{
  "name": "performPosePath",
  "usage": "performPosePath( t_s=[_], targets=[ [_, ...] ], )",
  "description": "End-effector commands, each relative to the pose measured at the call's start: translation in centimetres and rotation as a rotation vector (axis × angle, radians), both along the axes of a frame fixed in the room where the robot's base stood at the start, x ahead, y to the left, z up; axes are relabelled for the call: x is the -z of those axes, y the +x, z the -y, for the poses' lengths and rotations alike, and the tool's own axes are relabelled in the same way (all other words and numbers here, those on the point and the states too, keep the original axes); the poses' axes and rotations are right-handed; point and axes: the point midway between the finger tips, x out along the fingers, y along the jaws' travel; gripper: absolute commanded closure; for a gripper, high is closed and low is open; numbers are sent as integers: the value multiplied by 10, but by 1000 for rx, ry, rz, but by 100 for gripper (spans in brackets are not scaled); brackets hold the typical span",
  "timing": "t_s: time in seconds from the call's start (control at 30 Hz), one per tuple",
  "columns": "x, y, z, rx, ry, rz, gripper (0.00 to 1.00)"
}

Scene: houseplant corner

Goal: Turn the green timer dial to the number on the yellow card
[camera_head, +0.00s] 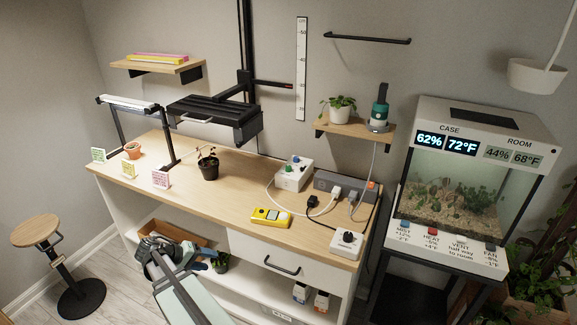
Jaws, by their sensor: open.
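A white box (292,177) stands at the back of the bench, right of the potted seedling. It has a green dial (288,168) and a blue knob (295,160) on top; the dial's numbers are too small to read. A yellow card (131,167) stands at the bench's left, between a green card (98,155) and a pink card (160,180); its writing is too small to read. My gripper (187,260) is low in front of the bench, below the top and well away from the dial. It is open; its fingers are hard to make out.
A second white box with a dark dial (347,243) sits at the front right corner. A yellow meter (270,218), cables and a grey power strip (345,186) lie nearby. A seedling pot (208,168) stands mid-bench. A black lamp (215,118) overhangs the back.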

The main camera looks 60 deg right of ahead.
Motion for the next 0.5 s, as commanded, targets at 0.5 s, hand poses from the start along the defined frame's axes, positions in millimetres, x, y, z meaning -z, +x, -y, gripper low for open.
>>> performPosePath(
  t_s=[0.5],
  targets=[
    [-204,-24,130,294,-431,128,46]
  ],
)
